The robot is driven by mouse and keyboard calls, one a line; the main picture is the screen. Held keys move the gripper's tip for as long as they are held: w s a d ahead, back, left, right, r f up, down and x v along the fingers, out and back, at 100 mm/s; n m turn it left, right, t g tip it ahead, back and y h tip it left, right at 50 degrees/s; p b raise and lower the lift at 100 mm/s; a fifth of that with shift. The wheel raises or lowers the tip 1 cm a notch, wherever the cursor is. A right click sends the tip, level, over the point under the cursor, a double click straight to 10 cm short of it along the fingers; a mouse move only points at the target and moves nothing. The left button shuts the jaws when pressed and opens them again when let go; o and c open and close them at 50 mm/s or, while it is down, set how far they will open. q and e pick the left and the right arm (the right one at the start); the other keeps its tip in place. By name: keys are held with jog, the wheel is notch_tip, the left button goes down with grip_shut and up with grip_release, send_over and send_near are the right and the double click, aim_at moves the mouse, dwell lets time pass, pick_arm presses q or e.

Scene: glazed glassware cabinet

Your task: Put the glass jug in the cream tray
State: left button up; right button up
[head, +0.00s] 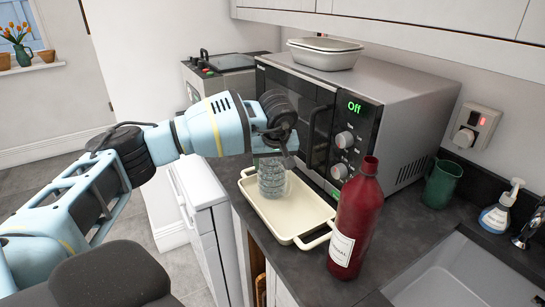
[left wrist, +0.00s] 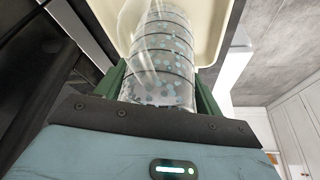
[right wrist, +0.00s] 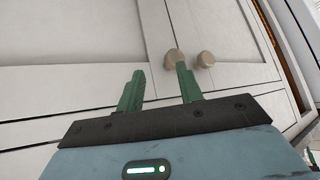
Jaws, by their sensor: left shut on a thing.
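The clear ribbed glass jug (head: 272,180) hangs below my left gripper (head: 273,152), upright, over the far left part of the cream tray (head: 297,222). The left fingers are shut on it, one on each side of the jug (left wrist: 160,60) in the left wrist view. I cannot tell whether its base touches the tray floor. The rest of the tray is empty and lies on the dark counter. My right gripper (right wrist: 159,72) shows only in the right wrist view, open and empty, facing pale cabinet doors.
A red bottle (head: 355,220) stands close to the tray's near right corner. The microwave (head: 350,110) is right behind the tray, with a lidded dish (head: 325,53) on top. A green mug (head: 442,184), soap bottle (head: 500,210) and sink (head: 460,275) are to the right.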

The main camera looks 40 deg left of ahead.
pick_arm(q)
jog(key=shift+f, duration=0.1)
jog(key=o, duration=1.3)
jog(key=shift+r, duration=0.25)
jog(key=v, duration=1.1)
jog(key=shift+s+d+r, duration=0.15)
jog(key=shift+r, duration=0.15)
jog(key=shift+f, duration=0.1)
